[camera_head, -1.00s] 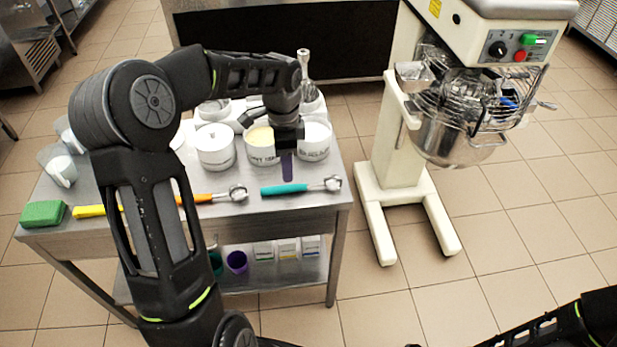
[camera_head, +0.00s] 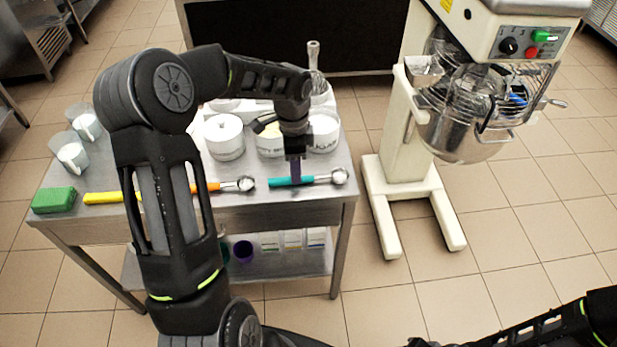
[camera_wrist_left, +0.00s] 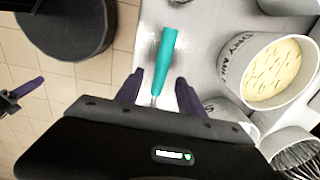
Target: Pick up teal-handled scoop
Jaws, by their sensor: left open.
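The teal-handled scoop (camera_head: 292,181) lies near the front right edge of the steel table, its round metal bowl pointing right. My left gripper (camera_head: 296,172) is over the handle, fingers pointing down. In the left wrist view the teal handle (camera_wrist_left: 166,58) extends away between the two purple fingers of the open left gripper (camera_wrist_left: 156,92), with a gap on each side. The bowl end is hidden behind the gripper body there. I cannot tell how far the fingertips are above the table. My right arm shows at the lower right; its gripper is not clearly visible.
An orange-handled scoop (camera_head: 232,185), a yellow handle (camera_head: 103,197) and a green sponge (camera_head: 54,200) lie along the front of the table (camera_head: 260,213). White tubs (camera_head: 224,137) stand behind. A mixer (camera_head: 462,110) stands to the right.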

